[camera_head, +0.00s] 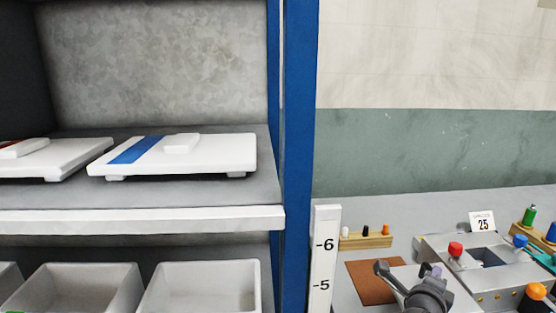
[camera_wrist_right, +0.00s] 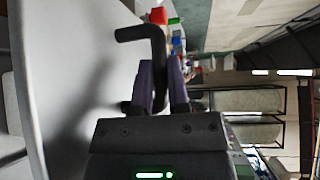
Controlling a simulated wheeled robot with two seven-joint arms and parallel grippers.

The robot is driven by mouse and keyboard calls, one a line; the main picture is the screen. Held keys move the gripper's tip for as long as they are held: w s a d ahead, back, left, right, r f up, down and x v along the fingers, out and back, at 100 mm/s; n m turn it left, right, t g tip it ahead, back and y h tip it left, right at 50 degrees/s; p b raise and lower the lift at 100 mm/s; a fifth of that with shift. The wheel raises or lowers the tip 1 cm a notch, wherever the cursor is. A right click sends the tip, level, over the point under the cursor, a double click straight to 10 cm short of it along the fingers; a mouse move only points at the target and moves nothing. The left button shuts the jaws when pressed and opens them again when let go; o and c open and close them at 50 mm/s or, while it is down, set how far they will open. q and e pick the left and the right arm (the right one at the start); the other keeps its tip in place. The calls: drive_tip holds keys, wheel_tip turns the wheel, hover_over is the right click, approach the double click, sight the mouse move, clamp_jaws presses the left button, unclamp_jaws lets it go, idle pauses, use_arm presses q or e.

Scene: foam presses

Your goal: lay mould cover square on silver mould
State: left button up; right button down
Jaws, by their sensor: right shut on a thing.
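My right gripper (camera_head: 428,286) is low in the head view, over the bench, and its lower part is cut off by the frame edge. In the right wrist view its fingers (camera_wrist_right: 164,85) are shut on a black bent handle (camera_wrist_right: 157,50). The handle's dark end (camera_head: 385,270) shows left of the gripper in the head view. A silver-grey block (camera_head: 512,267) with a rectangular opening stands right of the gripper; it may be the silver mould. I cannot tell what the handle belongs to, or make out a mould cover for certain. My left gripper is not in view.
A shelf (camera_head: 150,218) at left holds two white footed plates, one blue-striped (camera_head: 220,155). Grey bins (camera_head: 205,285) sit below. A blue post (camera_head: 300,150) and a numbered white strip (camera_head: 325,260) border the bench. A brown square (camera_head: 368,288) lies left of the gripper.

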drive_tip(key=shift+w+d+r, duration=0.3)
drive_tip(key=shift+d+r, duration=0.15)
drive_tip(key=shift+d, duration=0.1)
drive_tip(key=shift+w+d+r, duration=0.25)
drive_tip(key=shift+d+r, duration=0.2)
drive_tip(key=shift+d, duration=0.1)
drive_tip(key=s+d+r, duration=0.2)
drive_tip(key=d+r, duration=0.3)
drive_tip(key=r, duration=0.3)
drive_tip(key=s+d+r, duration=0.2)
drive_tip(key=d+r, duration=0.3)
drive_tip(key=r, duration=0.4)
drive_tip(key=s+d+f+m+g+h, duration=0.2)
drive_tip(key=d+f+m+g, duration=0.1)
drive_tip(key=f, duration=0.4)
drive_tip(key=s+a+f+n+t+y, duration=0.1)
drive_tip(key=a+f+n+t+y, duration=0.2)
drive_tip(key=a, duration=0.7)
drive_tip(key=s+a+f+n+t+y, duration=0.2)
drive_tip(key=a+f+n+y, duration=0.15)
drive_tip(key=a, duration=0.65)
drive_tip(key=s+a+f+n+t+y, duration=0.1)
drive_tip(key=s+a+n+y, duration=0.3)
drive_tip(key=s+a, duration=0.6)
drive_tip(key=a+y, duration=0.2)
drive_tip(key=a, duration=0.1)
drive_tip(key=shift+s+a+f+b, duration=0.2)
drive_tip(key=shift+a+b, duration=0.2)
